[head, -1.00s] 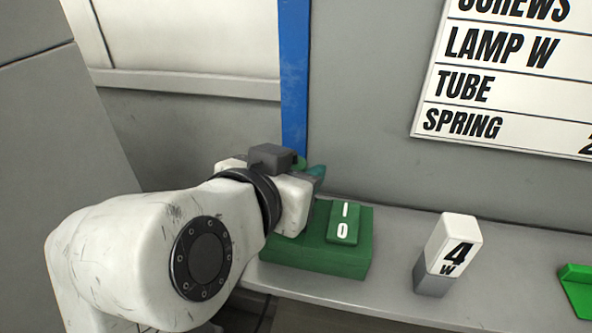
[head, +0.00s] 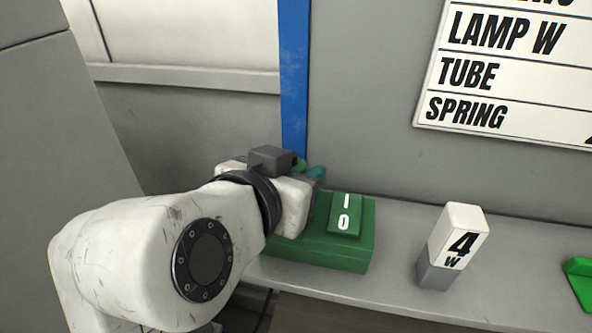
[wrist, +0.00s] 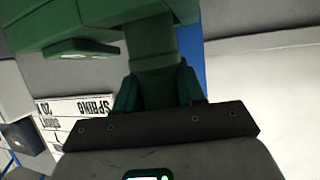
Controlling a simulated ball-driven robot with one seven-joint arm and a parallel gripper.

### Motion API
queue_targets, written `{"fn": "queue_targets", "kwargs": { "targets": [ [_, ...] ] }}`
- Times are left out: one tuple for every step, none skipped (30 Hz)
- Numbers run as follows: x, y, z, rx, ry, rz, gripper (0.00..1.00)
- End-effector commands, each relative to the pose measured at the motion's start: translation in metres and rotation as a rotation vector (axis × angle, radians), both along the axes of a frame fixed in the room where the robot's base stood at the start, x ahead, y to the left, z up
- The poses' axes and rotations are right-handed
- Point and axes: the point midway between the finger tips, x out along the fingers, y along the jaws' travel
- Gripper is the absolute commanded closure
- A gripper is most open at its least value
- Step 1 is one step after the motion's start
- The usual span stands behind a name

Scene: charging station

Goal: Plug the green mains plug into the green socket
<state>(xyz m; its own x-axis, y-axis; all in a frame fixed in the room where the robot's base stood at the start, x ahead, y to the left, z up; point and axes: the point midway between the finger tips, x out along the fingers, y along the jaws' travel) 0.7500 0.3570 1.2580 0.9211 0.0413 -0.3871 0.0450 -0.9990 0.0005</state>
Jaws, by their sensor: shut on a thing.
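The green socket (head: 318,252) is a block on the shelf with a raised I/0 switch (head: 345,214). My gripper (head: 312,174) is at its back left, partly hidden by my wrist. In the wrist view my gripper (wrist: 157,88) has its teal fingers shut on the green plug (wrist: 155,52), which stands between them. The socket's switch side (wrist: 75,48) shows at the upper left of that view. The plug runs up against green surfaces there; I cannot tell whether its pins are in the socket. The pins and socket holes are hidden.
A white and grey block marked 4 W (head: 453,247) stands right of the socket. A bright green object (head: 580,280) is at the right edge. A blue post (head: 294,80) and the grey wall are behind. A lettered sign (head: 510,75) hangs there. The shelf (head: 400,265) between is bare.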

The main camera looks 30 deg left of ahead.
Motion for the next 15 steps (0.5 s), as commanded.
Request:
{"fn": "queue_targets", "kwargs": {
  "targets": [
    [0.000,0.000,-0.002,0.000,0.000,0.000,0.93],
    [0.000,0.000,-0.003,0.000,0.000,0.000,0.93],
    [0.000,0.000,-0.004,0.000,-0.001,0.000,0.93],
    [0.000,0.000,-0.004,0.000,-0.001,0.000,0.93],
    [0.000,0.000,-0.005,0.000,-0.001,0.000,0.93],
    [0.000,0.000,-0.006,0.000,-0.001,0.000,0.93],
    [0.000,0.000,-0.006,0.000,-0.001,0.000,0.93],
    [0.000,0.000,-0.007,0.000,-0.001,0.000,0.93],
    [0.000,0.000,-0.008,0.000,-0.001,0.000,0.93],
    [0.000,0.000,-0.009,0.000,-0.001,0.000,0.93],
    [0.000,0.000,-0.009,0.000,-0.001,0.000,0.93],
    [0.000,0.000,-0.010,0.000,-0.001,0.000,0.93],
    [0.000,0.000,-0.011,0.000,-0.001,0.000,0.93],
    [0.000,0.000,-0.012,0.000,-0.001,0.000,0.93],
    [0.000,0.000,-0.013,0.000,-0.001,0.000,0.93]
  ]
}}
